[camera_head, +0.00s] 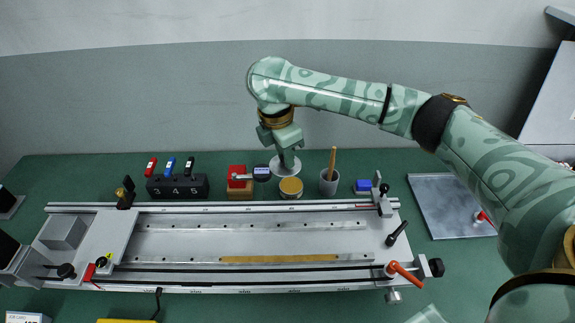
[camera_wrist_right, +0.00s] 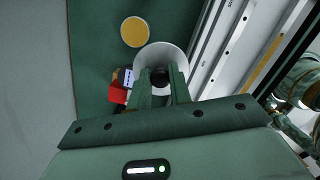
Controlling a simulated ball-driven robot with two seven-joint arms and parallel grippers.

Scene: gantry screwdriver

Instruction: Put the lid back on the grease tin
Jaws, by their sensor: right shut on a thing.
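My right gripper (camera_head: 284,150) is shut on the dark knob of the lid (camera_head: 286,165), a pale grey disc. The lid hangs in the air above the bench, roughly level. The open grease tin (camera_head: 291,188), round with yellow grease showing, stands just below and slightly right of the lid in the head view. In the right wrist view, the lid (camera_wrist_right: 178,54) spreads out beyond my fingers (camera_wrist_right: 161,78), and the tin (camera_wrist_right: 134,32) shows uncovered to its upper left. The lid is apart from the tin. My left gripper is not in view.
A red box (camera_head: 238,178) with a gauge (camera_head: 262,173) stands left of the tin. A grey cup (camera_head: 328,184) with a wooden stick stands right of it, then a blue block (camera_head: 363,186). The long metal rail fixture (camera_head: 250,207) runs just in front.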

